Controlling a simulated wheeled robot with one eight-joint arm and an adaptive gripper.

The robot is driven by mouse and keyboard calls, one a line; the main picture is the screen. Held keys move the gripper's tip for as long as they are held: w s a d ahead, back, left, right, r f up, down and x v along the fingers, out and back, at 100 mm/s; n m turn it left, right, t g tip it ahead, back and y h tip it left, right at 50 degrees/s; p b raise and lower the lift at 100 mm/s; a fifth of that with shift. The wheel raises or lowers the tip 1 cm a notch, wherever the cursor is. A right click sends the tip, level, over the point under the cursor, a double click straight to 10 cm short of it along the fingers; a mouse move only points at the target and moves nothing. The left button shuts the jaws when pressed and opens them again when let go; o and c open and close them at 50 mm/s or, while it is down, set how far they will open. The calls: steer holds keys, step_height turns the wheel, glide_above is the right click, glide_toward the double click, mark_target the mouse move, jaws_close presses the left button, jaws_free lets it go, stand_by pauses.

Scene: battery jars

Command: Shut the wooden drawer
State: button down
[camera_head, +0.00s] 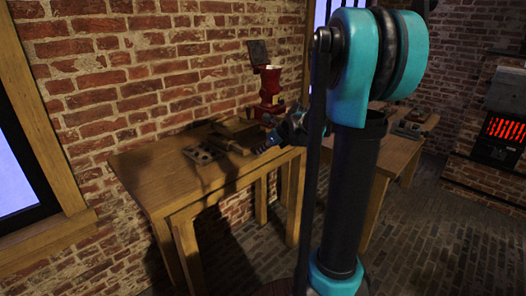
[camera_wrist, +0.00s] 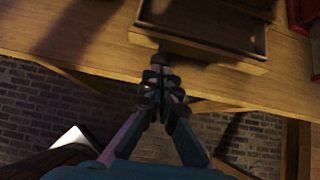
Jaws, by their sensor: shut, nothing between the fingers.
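The wooden drawer (camera_wrist: 200,54) shows in the wrist view at the top middle, with its front panel toward me and its dark hollow inside in view, so it stands open. In the head view the wooden drawer box (camera_head: 236,128) sits on the table near the brick wall, partly hidden by my arm. My gripper (camera_wrist: 161,62) is shut and empty, with its tips at the drawer's front panel, left of its middle. I cannot tell whether they touch it. In the head view my gripper (camera_head: 261,150) is over the table's front edge, beside the drawer box.
The wooden table (camera_head: 160,175) has clear room at its left. A dark tray with holes (camera_head: 203,154) lies left of the drawer box. A red device (camera_head: 270,88) stands behind it. Another wooden table (camera_head: 398,158) stands to the right, and a glowing stove (camera_head: 503,130) is at far right.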

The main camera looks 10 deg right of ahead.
mark_target(249, 145)
steer(key=w+a, duration=0.1)
steer(key=w, duration=0.1)
steer(key=w+a, duration=0.3)
steer(key=w, duration=0.1)
steer(key=shift+a, duration=0.15)
steer(key=shift+w+r, duration=0.1)
steer(key=shift+a, duration=0.1)
steer(key=shift+s+d, duration=0.2)
steer(key=shift+d, duration=0.1)
steer(key=s+d, duration=0.1)
steer(key=s, duration=0.1)
steer(key=s+d+r, duration=0.1)
steer(key=s, duration=0.1)
steer(key=shift+d, duration=0.35)
steer(key=v, duration=0.8)
steer(key=s+f+n+g+h, duration=0.1)
steer(key=s+f+n, duration=0.5)
steer(key=s+n, duration=0.3)
steer(key=s+d+f+n+h, duration=0.1)
steer(key=s+f+n+h, duration=0.1)
steer(key=s+f+n, duration=0.5)
steer(key=s+d+f+n+g+h, duration=0.1)
steer(key=s+f+n+h, duration=0.1)
steer(key=s+f+n, duration=0.5)
steer(key=s+n, duration=0.5)
steer(key=s, duration=0.2)
steer(key=shift+f+g, duration=0.25)
steer(key=shift+g, duration=0.05)
